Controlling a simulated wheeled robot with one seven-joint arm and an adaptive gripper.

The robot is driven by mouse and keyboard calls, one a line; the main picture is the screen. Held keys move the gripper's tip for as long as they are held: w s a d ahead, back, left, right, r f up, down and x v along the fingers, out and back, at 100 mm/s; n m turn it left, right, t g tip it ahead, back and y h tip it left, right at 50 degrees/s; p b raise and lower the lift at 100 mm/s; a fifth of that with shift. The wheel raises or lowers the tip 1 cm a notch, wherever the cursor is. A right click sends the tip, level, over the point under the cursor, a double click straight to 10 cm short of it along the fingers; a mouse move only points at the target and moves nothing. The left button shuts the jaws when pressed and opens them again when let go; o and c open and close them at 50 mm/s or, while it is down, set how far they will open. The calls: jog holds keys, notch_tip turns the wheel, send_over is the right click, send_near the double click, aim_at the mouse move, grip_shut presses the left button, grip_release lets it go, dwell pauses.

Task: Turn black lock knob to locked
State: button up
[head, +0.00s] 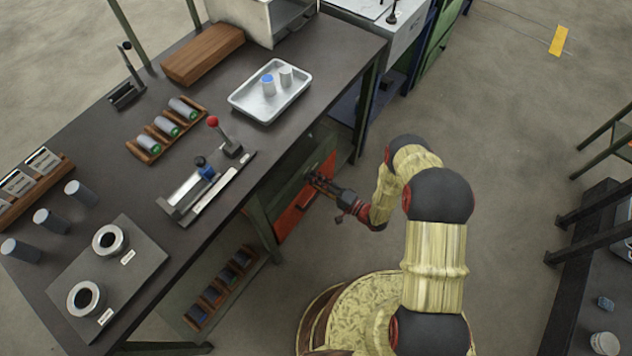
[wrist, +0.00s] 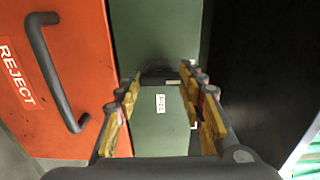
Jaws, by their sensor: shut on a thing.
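My gripper (head: 318,182) reaches to the front of the green cabinet under the workbench, beside its orange door (head: 297,212). In the wrist view, the tips of my gripper (wrist: 161,76) are on either side of a dark piece, the black lock knob (wrist: 160,71), against the green panel (wrist: 158,28). The gripper is shut on it. Only part of the knob shows, and I cannot tell its turn position. A small white label (wrist: 160,103) is on the green surface between the fingers; its print is too small to read.
The orange door (wrist: 60,60) carries a REJECT label and a dark bar handle (wrist: 55,75), left of my fingers. The workbench (head: 330,52) above holds a metal tray (head: 262,118), a lever fixture (head: 205,188) and cylinders.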

jog(key=shift+s, duration=0.1)
jog(key=o, duration=1.2)
jog(key=v, duration=1.2)
